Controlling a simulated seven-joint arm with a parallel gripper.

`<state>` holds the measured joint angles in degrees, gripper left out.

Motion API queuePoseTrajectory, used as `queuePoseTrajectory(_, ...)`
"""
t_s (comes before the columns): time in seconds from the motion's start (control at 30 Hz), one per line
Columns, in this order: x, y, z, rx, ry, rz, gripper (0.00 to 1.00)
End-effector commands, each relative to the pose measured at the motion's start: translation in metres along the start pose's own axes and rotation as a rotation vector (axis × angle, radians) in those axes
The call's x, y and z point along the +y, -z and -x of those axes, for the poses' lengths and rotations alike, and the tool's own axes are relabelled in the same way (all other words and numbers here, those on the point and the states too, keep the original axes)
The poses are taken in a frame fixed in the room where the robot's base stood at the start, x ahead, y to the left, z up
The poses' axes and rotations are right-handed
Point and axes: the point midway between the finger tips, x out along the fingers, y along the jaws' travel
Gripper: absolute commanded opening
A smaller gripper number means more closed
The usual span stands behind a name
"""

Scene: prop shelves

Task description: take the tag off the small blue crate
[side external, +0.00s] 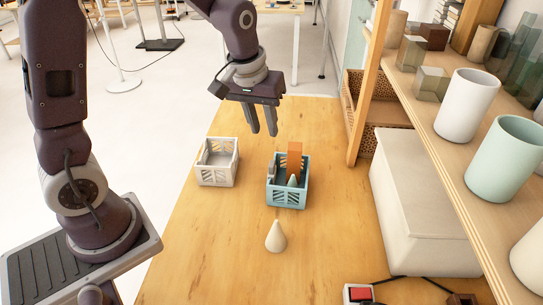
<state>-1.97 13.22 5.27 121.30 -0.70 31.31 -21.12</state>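The small blue crate (287,201) stands on the wooden table. An upright orange-brown block (294,158) and a small pale blue-grey cone (292,181) are in it. Something small and greyish shows at its left rim (271,168); I cannot tell whether this is the tag. No tag can be made out clearly. My gripper (262,134) points down above and behind the crate, slightly to its left. Its two fingers are apart with nothing between them, and it touches nothing.
A white crate (216,177) stands left of the blue one. A cream cone (275,238) stands in front. At right are a large white box (423,215) and a shelf (455,160) with cups and blocks. A red-topped switch (361,294) lies at the front edge. The front-left table is clear.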

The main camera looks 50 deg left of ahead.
Motion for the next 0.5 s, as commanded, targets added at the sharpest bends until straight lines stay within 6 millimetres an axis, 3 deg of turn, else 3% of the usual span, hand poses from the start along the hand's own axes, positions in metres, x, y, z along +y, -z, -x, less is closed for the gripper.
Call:
queuePoseTrajectory(0.03, -0.002, 0.011, -0.039, -0.034, 0.034, 0.051, 0.28)
queuePoseTrajectory(0.1, -0.007, 0.022, -0.084, -0.055, 0.069, 0.117, 0.28)
queuePoseTrajectory(0.2, -0.013, 0.028, -0.125, -0.070, 0.101, 0.173, 0.28)
queuePoseTrajectory(0.5, -0.020, 0.025, -0.173, -0.081, 0.120, 0.200, 0.28)
